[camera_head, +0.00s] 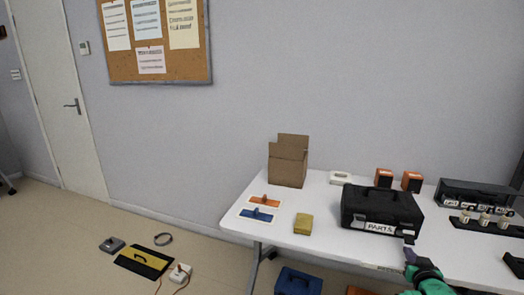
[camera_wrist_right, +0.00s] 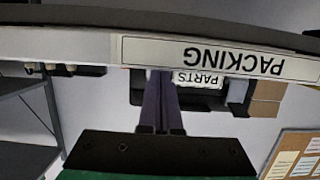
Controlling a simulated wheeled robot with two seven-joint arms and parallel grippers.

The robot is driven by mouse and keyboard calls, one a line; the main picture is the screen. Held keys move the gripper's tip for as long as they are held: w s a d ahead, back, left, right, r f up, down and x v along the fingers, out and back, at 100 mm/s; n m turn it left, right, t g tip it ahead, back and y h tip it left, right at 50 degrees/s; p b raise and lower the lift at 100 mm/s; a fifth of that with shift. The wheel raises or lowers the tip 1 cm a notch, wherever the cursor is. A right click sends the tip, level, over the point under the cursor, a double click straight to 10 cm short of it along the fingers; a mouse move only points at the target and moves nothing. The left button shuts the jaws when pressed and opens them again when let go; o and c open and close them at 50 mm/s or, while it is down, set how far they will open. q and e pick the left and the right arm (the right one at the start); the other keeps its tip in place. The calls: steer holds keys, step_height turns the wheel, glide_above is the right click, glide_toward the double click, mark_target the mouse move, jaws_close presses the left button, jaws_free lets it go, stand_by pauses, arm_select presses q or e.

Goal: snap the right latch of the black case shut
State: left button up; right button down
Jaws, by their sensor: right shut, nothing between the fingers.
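The black case (camera_head: 383,201) stands on the white table with its lid down, handle on top and a PARTS label on its front. Its right latch is too small to make out; something near the case's lower right front corner may be it. My right gripper (camera_head: 408,250) is just in front of that corner, near the table's front edge, shut and empty. In the right wrist view, which is upside down, the shut fingers (camera_wrist_right: 160,78) point toward the case (camera_wrist_right: 137,88), mostly hidden behind the table edge and fingers. My left gripper is not in view.
The white table (camera_head: 330,225) has a PACKING label (camera_wrist_right: 215,56) on its front edge. A cardboard box (camera_head: 287,168), orange boxes (camera_head: 384,177) and a yellow block (camera_head: 303,223) stand around the case. A black rack (camera_head: 475,192) is at the right. A blue bin (camera_head: 298,281) is below.

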steer(key=shift+w+d+r+b, duration=0.2)
steer(key=shift+w+r+b, duration=0.05)
steer(key=shift+w, duration=0.35)
steer(key=shift+w+d+r+b, duration=0.2)
steer(key=shift+w+r+b, duration=0.05)
steer(key=shift+w, duration=0.35)
stand_by(0.5)
steer(key=p+v, duration=0.4)
steer(key=p, duration=0.1)
steer(key=shift+s+a+f, duration=0.15)
steer(key=shift+s+f, duration=0.15)
steer(key=shift+s, duration=0.1)
steer(key=shift+s+a+f+p, duration=0.1)
steer(key=shift+s+a+p, duration=0.1)
steer(key=shift+s+p, duration=0.3)
steer(key=shift+s+a+f+p, duration=0.15)
steer(key=shift+s+p, duration=0.25)
steer(key=shift+s, duration=0.2)
